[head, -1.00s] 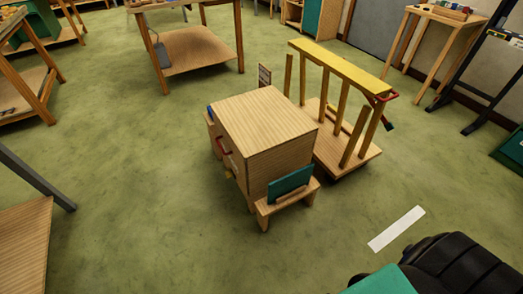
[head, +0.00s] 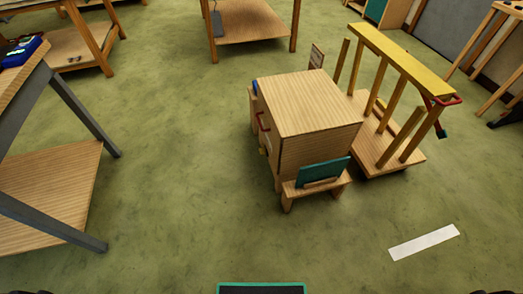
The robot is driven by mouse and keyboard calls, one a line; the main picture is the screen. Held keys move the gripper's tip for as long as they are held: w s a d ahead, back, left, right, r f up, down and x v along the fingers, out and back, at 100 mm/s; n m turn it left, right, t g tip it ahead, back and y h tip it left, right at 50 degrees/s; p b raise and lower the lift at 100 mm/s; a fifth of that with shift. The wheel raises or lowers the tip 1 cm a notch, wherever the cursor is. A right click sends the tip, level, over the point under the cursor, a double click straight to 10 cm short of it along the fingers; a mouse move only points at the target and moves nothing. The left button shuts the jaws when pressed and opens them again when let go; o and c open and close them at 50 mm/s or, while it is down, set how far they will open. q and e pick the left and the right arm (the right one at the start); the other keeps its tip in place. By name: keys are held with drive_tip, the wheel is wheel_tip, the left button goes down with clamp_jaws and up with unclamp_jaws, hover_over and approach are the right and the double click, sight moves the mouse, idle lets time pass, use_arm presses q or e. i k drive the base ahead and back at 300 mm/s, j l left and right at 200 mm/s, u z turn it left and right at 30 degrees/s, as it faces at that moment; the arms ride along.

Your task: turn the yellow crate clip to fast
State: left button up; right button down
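A wooden crate (head: 308,104) stands on the green floor right of the middle of the head view. A small yellow piece (head: 262,151), possibly the yellow crate clip, shows low on its left face, below a red handle (head: 263,122). The face is seen at a steep angle, so the clip's setting cannot be told. A blue piece (head: 255,86) sits at the crate's far left corner. Neither of my grippers is in view; only dark bits show at the bottom corners.
A wooden cart with a yellow top rail (head: 402,60) stands right beside the crate. A teal panel (head: 322,170) leans on a small stand at the crate's near side. A grey-legged bench (head: 50,190) is at left. Floor between bench and crate is clear, with a white strip (head: 424,242) at right.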

sight(263, 150)
drive_tip(key=i+j+z, duration=0.1)
drive_tip(key=i+j, duration=0.2)
drive_tip(key=i+j+z, duration=0.15)
drive_tip(key=i+j, duration=0.2)
drive_tip(key=j, duration=0.2)
drive_tip(key=i+j+z, duration=0.1)
drive_tip(key=i+j, duration=0.15)
drive_tip(key=j, duration=0.25)
